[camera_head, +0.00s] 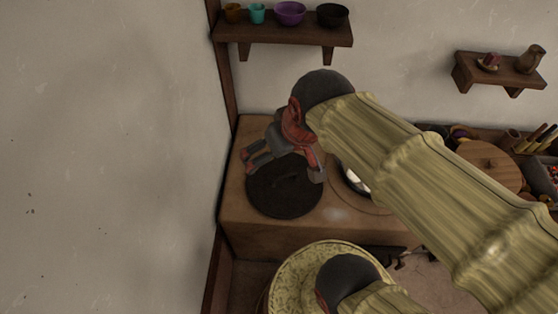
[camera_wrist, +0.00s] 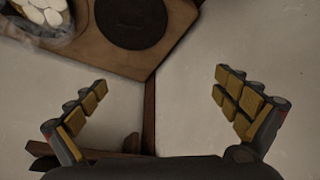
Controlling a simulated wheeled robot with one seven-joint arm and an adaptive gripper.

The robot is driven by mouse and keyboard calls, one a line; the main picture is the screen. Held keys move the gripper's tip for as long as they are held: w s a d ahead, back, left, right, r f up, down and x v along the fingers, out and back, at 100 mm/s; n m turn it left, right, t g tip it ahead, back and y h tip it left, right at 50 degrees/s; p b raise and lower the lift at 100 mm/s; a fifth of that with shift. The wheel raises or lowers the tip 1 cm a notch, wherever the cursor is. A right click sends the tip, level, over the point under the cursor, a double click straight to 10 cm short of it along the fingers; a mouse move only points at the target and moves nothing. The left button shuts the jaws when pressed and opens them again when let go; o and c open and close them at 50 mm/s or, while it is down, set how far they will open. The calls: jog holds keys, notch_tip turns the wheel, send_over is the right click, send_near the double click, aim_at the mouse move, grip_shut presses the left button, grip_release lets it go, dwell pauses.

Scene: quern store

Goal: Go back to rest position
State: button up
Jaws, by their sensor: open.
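My gripper (camera_head: 285,170) is at the end of my arm, over the left part of the brown counter (camera_head: 238,210) in the head view. In the wrist view my gripper (camera_wrist: 160,95) has its two fingers spread wide, with nothing between them. Beyond the fingers are the pale wall and a dark wooden post (camera_wrist: 149,110). A round dark lid or plate (camera_head: 285,197) lies on the counter below my gripper. It also shows in the wrist view (camera_wrist: 132,20). I cannot tell the exact height of my gripper above it.
A shelf (camera_head: 285,35) with cups and bowls hangs above the counter. A smaller shelf (camera_head: 497,75) at the right holds a jug (camera_head: 530,58). A round wooden lid (camera_head: 490,165) and utensils (camera_head: 540,140) are at the right. White round pieces (camera_wrist: 42,12) show at upper left. The left wall is bare.

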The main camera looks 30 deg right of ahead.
jog(key=shift+s+a+r, duration=0.15)
jog(key=shift+s, duration=0.35)
jog(key=shift+s+a+r, duration=0.15)
jog(key=shift+s, duration=0.3)
jog(key=shift+s+a+r, duration=0.15)
jog(key=shift+s, duration=0.35)
jog(key=shift+c, duration=0.3)
